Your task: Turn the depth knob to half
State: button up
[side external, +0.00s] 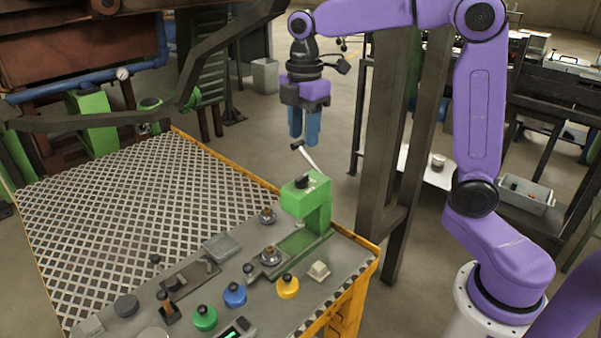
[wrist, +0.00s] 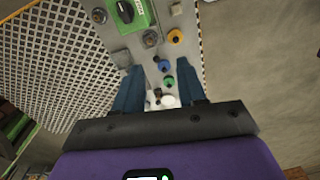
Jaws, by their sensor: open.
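A green upright housing (side external: 312,212) stands on the grey control panel (side external: 335,262) and carries a black knob (side external: 303,181) on top. A pale lever with a black tip rises beside it. In the wrist view, the green housing (wrist: 142,18) shows at the top with the black knob (wrist: 125,11) and a white label. I cannot read which control is the depth knob. My gripper (side external: 304,140) hangs open and empty, pointing down, above and apart from the housing. Its blue fingers also show in the wrist view (wrist: 159,72), with nothing between them.
The panel holds a yellow (side external: 288,288), a blue (side external: 235,295) and a green button (side external: 204,319), grey knobs (side external: 271,256) and a slotted lever (side external: 167,308). A dark steel post (side external: 385,150) stands right of my gripper. A mesh deck (side external: 140,210) lies left.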

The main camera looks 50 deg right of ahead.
jog(key=r+n, duration=0.1)
jog(key=r, duration=0.1)
send_over(301, 177)
notch_tip(301, 177, down, 18)
jog(key=shift+a+r, duration=0.1)
jog(key=shift+r, duration=0.15)
dwell(0.3)
grip_shut()
